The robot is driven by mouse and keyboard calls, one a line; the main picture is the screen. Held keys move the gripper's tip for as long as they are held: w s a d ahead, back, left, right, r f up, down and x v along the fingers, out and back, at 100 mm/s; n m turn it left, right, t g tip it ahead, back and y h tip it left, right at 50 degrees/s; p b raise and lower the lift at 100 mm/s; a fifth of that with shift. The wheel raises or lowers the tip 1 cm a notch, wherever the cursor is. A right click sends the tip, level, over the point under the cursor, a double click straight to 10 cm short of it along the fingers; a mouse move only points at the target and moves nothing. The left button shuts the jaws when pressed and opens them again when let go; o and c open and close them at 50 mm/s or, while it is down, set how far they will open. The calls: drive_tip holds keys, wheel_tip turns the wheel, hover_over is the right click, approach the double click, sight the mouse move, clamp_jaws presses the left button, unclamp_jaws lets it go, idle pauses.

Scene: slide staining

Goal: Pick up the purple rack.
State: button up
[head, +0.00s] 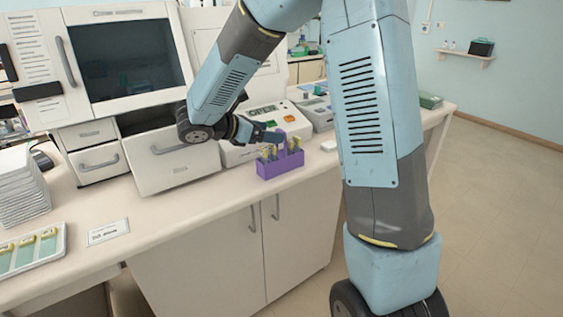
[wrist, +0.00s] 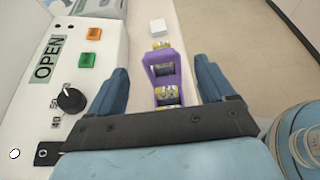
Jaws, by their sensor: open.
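The purple rack (head: 281,168) stands upright on the counter near its front edge, in front of a white machine. It holds several slides with yellow ends. In the wrist view the rack (wrist: 177,58) shows its raised handle frame between my two fingers, partly hidden by the gripper body. My gripper (wrist: 160,85) is open, one blue finger to the left of the rack and one to the right, with gaps on both sides. In the head view my gripper (head: 272,137) is at the rack's upper part; whether it touches cannot be told.
The white machine (wrist: 88,130) with a black knob and orange and green buttons stands close to the left finger. An open drawer (head: 165,165) juts out left of the rack. A small white block (wrist: 158,26) lies beyond the rack. The counter's front edge is close by.

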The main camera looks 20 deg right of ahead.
sight(279, 130)
drive_tip(key=shift+r+x, duration=0.15)
drive_tip(key=shift+x, duration=1.6)
drive_tip(key=shift+r+x, duration=0.15)
drive_tip(key=shift+x, duration=1.6)
drive_tip(key=shift+c, duration=0.3)
drive_tip(key=c, duration=1.3)
drive_tip(key=shift+w+r, duration=0.1)
drive_tip(key=shift+r, duration=0.05)
